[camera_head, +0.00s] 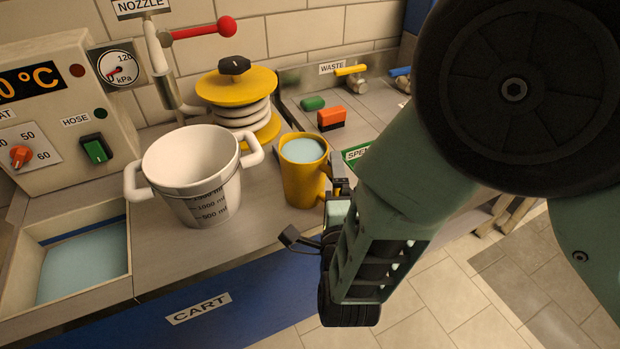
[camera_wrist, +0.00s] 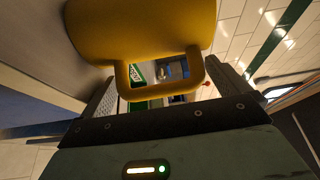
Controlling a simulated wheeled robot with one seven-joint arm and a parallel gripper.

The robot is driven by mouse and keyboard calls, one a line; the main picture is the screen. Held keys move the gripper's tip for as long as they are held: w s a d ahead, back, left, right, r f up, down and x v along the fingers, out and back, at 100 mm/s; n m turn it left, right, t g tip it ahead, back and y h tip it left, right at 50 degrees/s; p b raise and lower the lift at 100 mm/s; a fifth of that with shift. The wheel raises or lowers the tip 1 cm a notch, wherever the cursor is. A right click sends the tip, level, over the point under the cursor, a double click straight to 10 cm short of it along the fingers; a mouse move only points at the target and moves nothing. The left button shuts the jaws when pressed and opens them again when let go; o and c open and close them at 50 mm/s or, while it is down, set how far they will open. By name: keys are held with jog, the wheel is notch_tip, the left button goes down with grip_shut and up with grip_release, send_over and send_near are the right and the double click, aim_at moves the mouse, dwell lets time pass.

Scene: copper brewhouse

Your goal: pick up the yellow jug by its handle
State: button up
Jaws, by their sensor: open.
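The yellow jug (camera_head: 303,178) stands upright on the counter, right of a white measuring pot, with pale blue liquid near its rim. In the head view my gripper (camera_head: 338,192) is at the jug's right side, and my arm partly hides the handle. In the wrist view the jug's body (camera_wrist: 140,35) fills the top, and its looped handle (camera_wrist: 190,75) reaches down between the two fingers of my gripper (camera_wrist: 165,95). The fingers are open, one on each side of the handle. I cannot tell whether either touches it.
The white two-handled pot (camera_head: 192,172) stands close left of the jug. A basin of liquid (camera_head: 28,285) is at the front left.

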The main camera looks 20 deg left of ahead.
jog(key=c, duration=1)
jog(key=shift+r, duration=0.1)
